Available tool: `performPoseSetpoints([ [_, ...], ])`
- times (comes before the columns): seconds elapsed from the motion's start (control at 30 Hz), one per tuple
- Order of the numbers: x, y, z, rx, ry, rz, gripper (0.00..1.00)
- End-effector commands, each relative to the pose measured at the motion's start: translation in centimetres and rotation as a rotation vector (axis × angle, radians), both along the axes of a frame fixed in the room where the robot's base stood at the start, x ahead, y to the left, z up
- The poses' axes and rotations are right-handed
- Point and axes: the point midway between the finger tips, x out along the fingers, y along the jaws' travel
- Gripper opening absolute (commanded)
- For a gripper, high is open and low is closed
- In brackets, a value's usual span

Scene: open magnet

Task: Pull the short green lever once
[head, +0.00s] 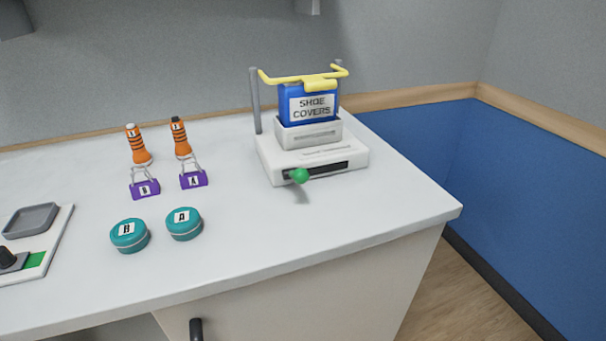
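The short green lever (300,176) has a round green knob. It sticks out from the dark slot in the front of a white dispenser base (268,165) on the countertop. A blue box (294,107) labelled "SHOE COVERS" stands in the upper white holder of the dispenser (288,133). A yellow bar frame (284,80) lies across the top of the box, between grey posts. My gripper is not in view.
A grey tray (32,220) is at far left. The counter in front of the lever is clear.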

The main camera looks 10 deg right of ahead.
Motion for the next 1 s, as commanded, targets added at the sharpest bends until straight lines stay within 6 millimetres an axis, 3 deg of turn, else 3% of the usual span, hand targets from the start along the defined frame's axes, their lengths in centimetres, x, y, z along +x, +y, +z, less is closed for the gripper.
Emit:
performPoseSetpoints([
  [0.4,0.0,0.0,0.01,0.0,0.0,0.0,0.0],
  [1.0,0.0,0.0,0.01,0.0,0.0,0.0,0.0],
])
